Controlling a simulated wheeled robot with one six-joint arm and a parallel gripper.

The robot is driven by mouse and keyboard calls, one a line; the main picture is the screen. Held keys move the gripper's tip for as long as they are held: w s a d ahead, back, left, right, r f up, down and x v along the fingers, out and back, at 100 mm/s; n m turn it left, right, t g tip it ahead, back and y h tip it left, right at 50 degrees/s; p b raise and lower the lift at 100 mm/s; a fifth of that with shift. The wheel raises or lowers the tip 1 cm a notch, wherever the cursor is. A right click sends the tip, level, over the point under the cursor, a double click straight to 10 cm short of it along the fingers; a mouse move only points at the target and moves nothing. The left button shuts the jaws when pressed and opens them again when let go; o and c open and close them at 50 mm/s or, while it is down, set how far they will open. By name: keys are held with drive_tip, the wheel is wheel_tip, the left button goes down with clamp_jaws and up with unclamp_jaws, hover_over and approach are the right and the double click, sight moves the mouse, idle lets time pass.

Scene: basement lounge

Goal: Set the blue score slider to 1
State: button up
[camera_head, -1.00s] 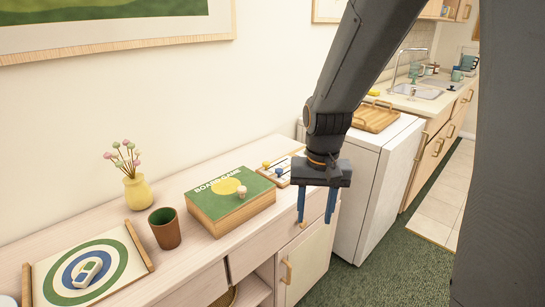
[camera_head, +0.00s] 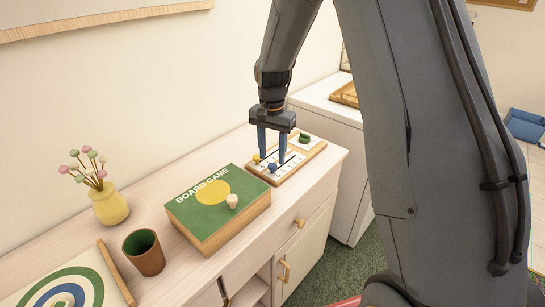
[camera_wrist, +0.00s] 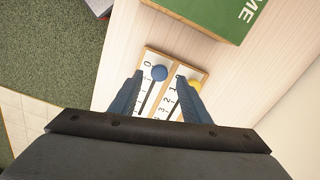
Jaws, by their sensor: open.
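The score board (camera_head: 312,152) is a wood-framed white panel with two numbered tracks, lying on the cabinet top. The blue slider knob (camera_head: 272,167) is at the near end of its track. In the wrist view the blue knob (camera_wrist: 159,72) is beside the 0 mark. The yellow slider knob (camera_head: 256,158) is on the neighbouring track; it also shows in the wrist view (camera_wrist: 195,84), partly covered by a finger. My gripper (camera_head: 272,160) points down over the board, open and empty. In the wrist view its fingertips (camera_wrist: 158,78) are on either side of the blue knob, with gaps.
A green board game box (camera_head: 205,215) with a pale pawn on top is close beside the board. A brown cup (camera_head: 144,252), yellow vase (camera_head: 110,206) and target board (camera_head: 60,290) are farther left. A dark green object (camera_head: 305,139) is at the board's far end.

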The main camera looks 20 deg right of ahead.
sight(273, 168)
drive_tip(key=shift+f, duration=1.4)
drive_tip(key=shift+d, duration=0.1)
clamp_jaws()
